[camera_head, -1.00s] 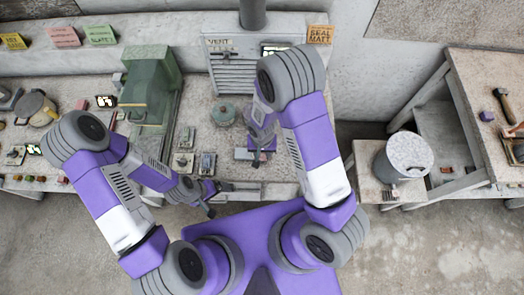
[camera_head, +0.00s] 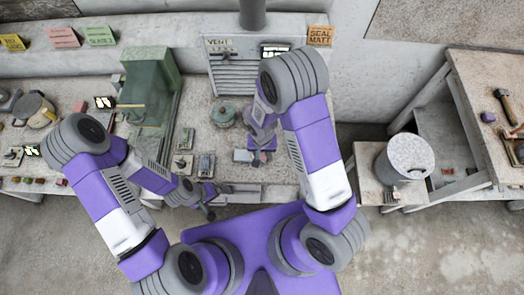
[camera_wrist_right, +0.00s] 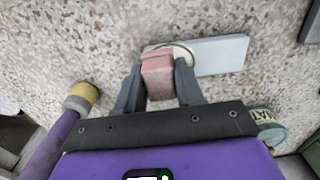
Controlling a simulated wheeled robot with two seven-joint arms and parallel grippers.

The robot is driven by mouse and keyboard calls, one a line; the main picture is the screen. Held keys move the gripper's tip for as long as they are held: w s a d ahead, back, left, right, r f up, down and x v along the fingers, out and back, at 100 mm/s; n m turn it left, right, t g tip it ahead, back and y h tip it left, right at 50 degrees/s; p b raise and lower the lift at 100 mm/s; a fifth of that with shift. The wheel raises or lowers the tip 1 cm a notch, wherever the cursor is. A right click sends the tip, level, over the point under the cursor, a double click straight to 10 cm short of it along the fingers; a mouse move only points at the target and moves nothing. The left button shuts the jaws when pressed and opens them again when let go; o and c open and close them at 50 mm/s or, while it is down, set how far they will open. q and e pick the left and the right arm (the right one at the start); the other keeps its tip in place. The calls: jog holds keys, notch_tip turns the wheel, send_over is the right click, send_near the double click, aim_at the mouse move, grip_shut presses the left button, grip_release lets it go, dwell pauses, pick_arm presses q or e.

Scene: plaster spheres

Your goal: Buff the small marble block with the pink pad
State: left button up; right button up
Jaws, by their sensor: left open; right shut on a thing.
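My right gripper (camera_wrist_right: 160,88) is shut on the pink pad (camera_wrist_right: 158,77), which shows between its two grey fingers in the right wrist view. A round cream disc (camera_wrist_right: 183,52) lies behind the pad, partly hidden by it. A smooth pale grey block (camera_wrist_right: 225,55), which looks like the small marble block, lies to the right. Whether the pad touches the disc or the block I cannot tell. In the head view the pale block (camera_head: 243,156) is at the bench front, just left of my right gripper (camera_head: 262,158). My left gripper (camera_head: 216,199) is open and empty by the bench's front edge.
A green lidded pot (camera_head: 224,114) stands behind the block; a green machine (camera_head: 148,85) stands further left. Several small items (camera_head: 184,163) lie on the bench between them. A purple bar with a yellow end (camera_wrist_right: 82,97) shows left in the wrist view. A grey bucket (camera_head: 405,160) stands right.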

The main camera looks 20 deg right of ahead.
jog(key=shift+s+a+f, duration=0.1)
jog(key=shift+s+a, duration=0.05)
jog(key=shift+s, duration=0.4)
jog(key=shift+s+a, duration=0.15)
jog(key=shift+s, duration=0.35)
jog(key=shift+w+d, duration=0.15)
jog(key=shift+w, duration=0.4)
jog(key=shift+w+d+b, duration=0.2)
jog(key=shift+w+b, duration=0.25)
jog(key=shift+w, duration=0.2)
jog(key=shift+s+a, duration=0.15)
jog(key=shift+s, duration=0.35)
jog(key=shift+s+a, duration=0.2)
jog(key=shift+s, duration=0.5)
jog(key=shift+w+d+r+p, duration=0.15)
jog(key=shift+w+r+p, duration=0.45)
jog(key=shift+r, duration=0.3)
